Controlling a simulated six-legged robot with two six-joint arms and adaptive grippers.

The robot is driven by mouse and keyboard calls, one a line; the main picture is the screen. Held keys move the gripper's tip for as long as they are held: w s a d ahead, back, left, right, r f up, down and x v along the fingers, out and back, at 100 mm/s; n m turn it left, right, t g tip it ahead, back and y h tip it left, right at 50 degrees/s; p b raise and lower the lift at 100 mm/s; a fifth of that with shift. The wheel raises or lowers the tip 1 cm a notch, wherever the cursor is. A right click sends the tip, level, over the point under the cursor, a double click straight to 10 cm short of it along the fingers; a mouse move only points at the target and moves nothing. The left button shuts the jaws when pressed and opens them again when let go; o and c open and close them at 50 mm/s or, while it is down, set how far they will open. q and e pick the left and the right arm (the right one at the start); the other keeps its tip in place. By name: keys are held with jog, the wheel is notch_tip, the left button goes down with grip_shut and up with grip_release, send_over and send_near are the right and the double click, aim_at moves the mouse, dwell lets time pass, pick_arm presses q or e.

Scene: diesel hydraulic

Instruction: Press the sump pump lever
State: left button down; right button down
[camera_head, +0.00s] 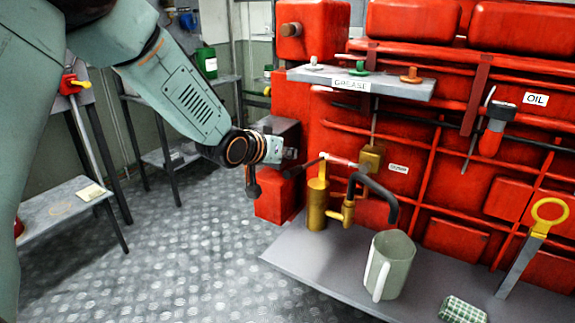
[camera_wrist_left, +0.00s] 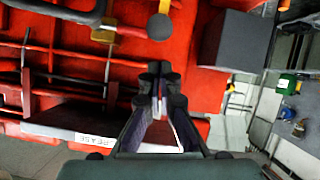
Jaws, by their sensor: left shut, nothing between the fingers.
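The sump pump stands on the grey shelf as a brass cylinder (camera_head: 317,208), with a dark curved spout (camera_head: 378,190) to its right. Its lever (camera_head: 310,163) crosses above the cylinder, with a dark knob (camera_head: 289,173) at its left end. My left gripper (camera_head: 291,154) is shut and empty, just above and beside that knob. In the left wrist view, turned upside down, the closed fingertips (camera_wrist_left: 158,72) point towards the dark round knob (camera_wrist_left: 160,27), with a gap between them in the picture. I cannot tell whether they touch. My right gripper is out of view.
The red engine (camera_head: 450,130) fills the right side. A grease shelf (camera_head: 375,83) overhangs the pump. A grey-green mug (camera_head: 390,268) stands beneath the spout. A yellow-ringed handle (camera_head: 548,217) and a green checked item (camera_head: 462,309) are at right. The floor (camera_head: 180,260) at left is free.

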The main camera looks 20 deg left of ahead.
pick_arm(q)
jog(key=shift+s+d+f, duration=0.1)
jog(key=shift+s+f, duration=0.05)
jog(key=shift+f, duration=0.35)
jog(key=shift+s+d+f, duration=0.1)
jog(key=shift+s+f, duration=0.05)
jog(key=shift+f, duration=0.3)
